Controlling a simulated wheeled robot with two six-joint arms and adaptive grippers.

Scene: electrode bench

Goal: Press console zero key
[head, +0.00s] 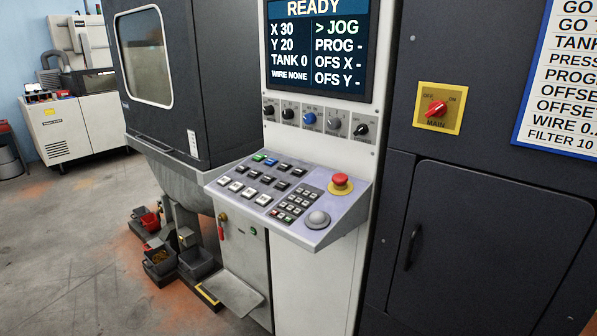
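The console (335,213) is a sloped light panel below the screen, in the middle of the head view. It bears rows of larger black and white keys (262,180), with one green and one blue key at the back. A small dark keypad (297,201) sits to their right. The key labels are too small to read, so I cannot tell which is the zero key. The screen (320,45) reads READY, X 30, Y 20, TANK 0, WIRE NONE, with the arrow at JOG. Neither gripper is in view.
A red mushroom button (341,181) and a grey round knob (318,219) stand up beside the keypad. Several rotary knobs (309,118) line the panel above. A red MAIN switch (437,108) is at right. Small bins (160,261) stand on the floor at left.

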